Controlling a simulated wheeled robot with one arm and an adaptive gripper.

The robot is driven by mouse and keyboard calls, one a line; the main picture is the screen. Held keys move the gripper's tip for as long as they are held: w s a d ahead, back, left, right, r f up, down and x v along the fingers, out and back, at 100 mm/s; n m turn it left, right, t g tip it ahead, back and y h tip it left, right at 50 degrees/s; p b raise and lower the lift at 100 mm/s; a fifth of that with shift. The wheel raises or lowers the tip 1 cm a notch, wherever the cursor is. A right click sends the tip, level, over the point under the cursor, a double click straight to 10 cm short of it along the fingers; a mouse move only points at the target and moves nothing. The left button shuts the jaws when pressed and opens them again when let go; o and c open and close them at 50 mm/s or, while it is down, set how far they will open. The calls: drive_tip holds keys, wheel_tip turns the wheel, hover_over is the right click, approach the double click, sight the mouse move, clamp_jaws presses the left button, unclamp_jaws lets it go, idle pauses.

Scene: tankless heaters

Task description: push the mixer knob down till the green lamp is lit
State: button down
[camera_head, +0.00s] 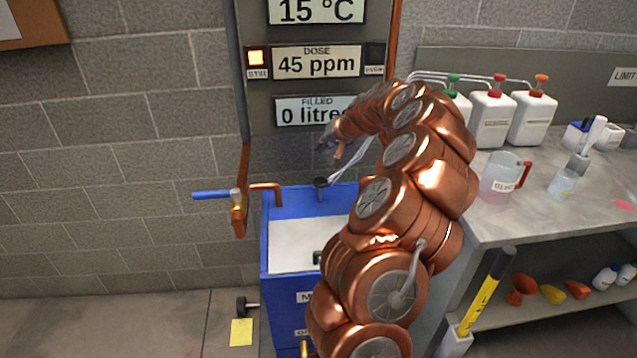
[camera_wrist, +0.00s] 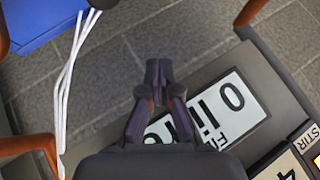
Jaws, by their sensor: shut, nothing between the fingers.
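A small black knob (camera_head: 320,182) stands at the back rim of the blue tank (camera_head: 290,205); I cannot tell for sure that it is the mixer knob. Another black knob (camera_head: 242,306) sticks out low at the tank's left. My gripper (camera_head: 328,145) is shut and empty, in front of the panel's lower part and above the tank. In the wrist view its fingertips (camera_wrist: 158,70) are together, with no knob between them.
The panel shows 15 °C, 45 ppm (camera_head: 317,62) and 0 litres (camera_head: 305,111). A blue-handled valve (camera_head: 212,195) is at the tank's left. White cables (camera_wrist: 68,85) run down to the tank (camera_wrist: 35,20). Bottles (camera_head: 490,118) and a jug (camera_head: 503,180) stand on the right bench.

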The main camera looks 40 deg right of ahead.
sight(322, 181)
drive_tip(key=shift+d+f, duration=0.1)
drive_tip(key=shift+f, duration=0.1)
idle(0.3)
wheel_tip(322, 181, down, 8)
drive_tip(key=b, duration=0.2)
drive_tip(key=shift+r+b, duration=0.1)
drive_tip(key=shift+b, duration=0.25)
drive_tip(key=shift+f, duration=0.4)
drive_tip(key=shift+f+b, duration=0.1)
drive_tip(key=shift+b, duration=0.25)
idle(0.7)
drive_tip(key=shift+f+b, duration=0.3)
drive_tip(key=shift+b, duration=0.05)
